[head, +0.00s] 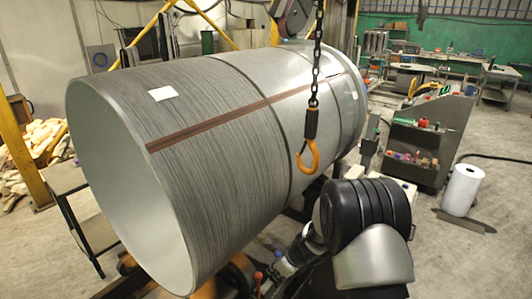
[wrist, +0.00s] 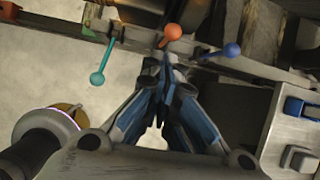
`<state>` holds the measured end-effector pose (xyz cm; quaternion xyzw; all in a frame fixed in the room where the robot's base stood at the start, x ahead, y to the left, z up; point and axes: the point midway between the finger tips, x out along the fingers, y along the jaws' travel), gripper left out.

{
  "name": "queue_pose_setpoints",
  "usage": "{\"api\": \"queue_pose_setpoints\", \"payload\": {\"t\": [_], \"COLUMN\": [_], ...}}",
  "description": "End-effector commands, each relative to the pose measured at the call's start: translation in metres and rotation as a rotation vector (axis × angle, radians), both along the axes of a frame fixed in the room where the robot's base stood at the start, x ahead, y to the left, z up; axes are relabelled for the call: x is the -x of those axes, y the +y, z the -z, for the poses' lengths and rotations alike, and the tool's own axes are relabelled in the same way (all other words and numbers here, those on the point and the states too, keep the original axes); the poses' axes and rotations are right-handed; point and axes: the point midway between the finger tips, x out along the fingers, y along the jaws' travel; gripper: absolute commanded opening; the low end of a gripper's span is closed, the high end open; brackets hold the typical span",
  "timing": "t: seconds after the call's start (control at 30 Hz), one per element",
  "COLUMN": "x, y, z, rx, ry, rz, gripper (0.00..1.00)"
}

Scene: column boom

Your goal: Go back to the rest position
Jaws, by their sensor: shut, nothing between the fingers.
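My gripper (wrist: 167,62) shows in the wrist view with its blue-lined fingers drawn together. Nothing is held between the fingertips. The tips point at a rail with levers: an orange ball knob (wrist: 172,33) is right by the tips in the picture, a teal knob (wrist: 97,79) is to the left and a blue knob (wrist: 232,50) to the right. I cannot tell whether the tips touch the orange knob. In the head view my arm is low, right of centre, in front of the big cylinder; the fingers are hard to make out there.
A large grey cylinder (head: 225,125) with a brown stripe fills the head view's left and middle. An orange hook (head: 307,155) hangs on a chain in front of it. A trolley (head: 428,140) and white roll (head: 463,190) stand right. A panel (wrist: 290,135) has buttons.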

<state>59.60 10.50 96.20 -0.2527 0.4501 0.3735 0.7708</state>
Motion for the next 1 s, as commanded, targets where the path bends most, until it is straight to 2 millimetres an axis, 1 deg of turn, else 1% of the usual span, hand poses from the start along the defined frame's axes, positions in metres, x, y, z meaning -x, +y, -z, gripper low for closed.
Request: {"api": "queue_pose_setpoints", "payload": {"t": [0.03,0.07,0.1,0.13,0.17,0.2,0.27,0.3,0.37,0.4,0.47,0.5,0.57,0.6,0.73,0.77,0.8,0.9,1.0], "x": [0.002,0.006,0.013,0.019,0.026,0.037,0.053,0.066,0.086,0.101,0.123,0.139,0.163,0.180,0.234,0.246,0.263,0.298,0.326], "y": [0.002,0.002,0.003,0.004,0.004,0.003,0.002,0.001,-0.002,-0.005,-0.010,-0.013,-0.020,-0.025,-0.043,-0.048,-0.055,-0.073,-0.088], "z": [-0.032,-0.049,-0.071,-0.087,-0.101,-0.120,-0.147,-0.163,-0.186,-0.199,-0.217,-0.227,-0.240,-0.248,-0.263,-0.265,-0.267,-0.268,-0.265], "rx": [0.019,0.035,0.058,0.076,0.096,0.123,0.168,0.200,0.251,0.287,0.343,0.381,0.443,0.486,0.631,0.664,0.709,0.818,0.902], "ry": [-0.053,-0.081,-0.118,-0.146,-0.171,-0.205,-0.256,-0.288,-0.332,-0.360,-0.397,-0.420,-0.451,-0.467,-0.503,-0.507,-0.508,-0.498,-0.476], "rz": [-0.090,-0.151,-0.235,-0.298,-0.361,-0.443,-0.565,-0.644,-0.764,-0.842,-0.958,-1.035,-1.149,-1.223,-1.461,-1.514,-1.584,-1.742,-1.867], "gripper": [0.00,0.00,0.00,0.00,0.00,0.00,0.00,0.00,0.00,0.00,0.00,0.00,0.00,0.00,0.00,0.00,0.00,0.00,0.00]}}
